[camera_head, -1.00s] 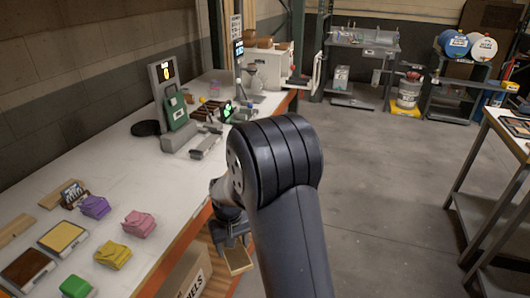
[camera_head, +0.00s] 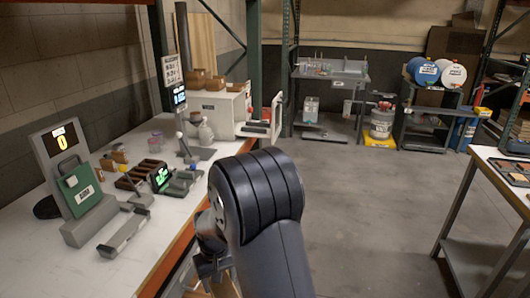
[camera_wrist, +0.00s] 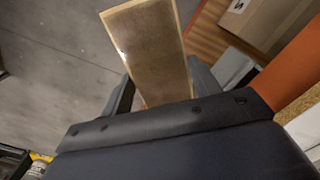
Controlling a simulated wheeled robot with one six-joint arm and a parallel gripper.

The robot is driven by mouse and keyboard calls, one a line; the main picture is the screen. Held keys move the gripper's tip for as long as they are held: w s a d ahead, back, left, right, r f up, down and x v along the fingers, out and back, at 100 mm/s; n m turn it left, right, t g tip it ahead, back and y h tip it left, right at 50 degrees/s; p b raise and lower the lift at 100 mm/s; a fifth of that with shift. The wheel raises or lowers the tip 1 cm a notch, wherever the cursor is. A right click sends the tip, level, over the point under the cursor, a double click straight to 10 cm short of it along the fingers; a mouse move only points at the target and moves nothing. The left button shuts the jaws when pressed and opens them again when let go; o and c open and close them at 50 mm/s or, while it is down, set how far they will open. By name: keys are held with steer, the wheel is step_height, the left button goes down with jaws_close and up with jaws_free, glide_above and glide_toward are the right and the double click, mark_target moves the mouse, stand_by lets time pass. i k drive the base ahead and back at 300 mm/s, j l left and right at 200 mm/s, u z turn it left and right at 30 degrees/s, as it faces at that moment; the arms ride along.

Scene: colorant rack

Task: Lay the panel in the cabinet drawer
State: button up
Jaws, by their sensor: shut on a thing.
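The panel (camera_wrist: 150,50) is a flat tan-brown rectangle with a pale edge, sticking out from between my fingers in the wrist view. My gripper (camera_wrist: 160,92) is shut on it, one dark finger on each side. In the head view my gripper (camera_head: 208,268) is low beside the bench's front edge, largely hidden behind my arm. The white cabinet (camera_head: 213,106) stands at the far end of the bench. Its front appears open, with a drawer-like part (camera_head: 256,129) and an upright white plate (camera_head: 277,114) to the right. The drawer's inside cannot be made out.
The white bench (camera_head: 150,245) has an orange front edge. A grey stand with a green case (camera_head: 79,189), a grey bar-shaped device (camera_head: 124,232) and a dark rack (camera_head: 140,172) stand on it. Open floor (camera_head: 340,220) lies to the right, before another table (camera_head: 500,165).

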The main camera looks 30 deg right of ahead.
mark_target(256, 125)
steer(key=i+l, duration=0.35)
steer(key=l, duration=0.15)
steer(key=i+l, duration=0.35)
steer(key=l, duration=0.15)
steer(key=i+l+z, duration=0.1)
steer(key=i+l, duration=0.2)
steer(key=l, duration=0.2)
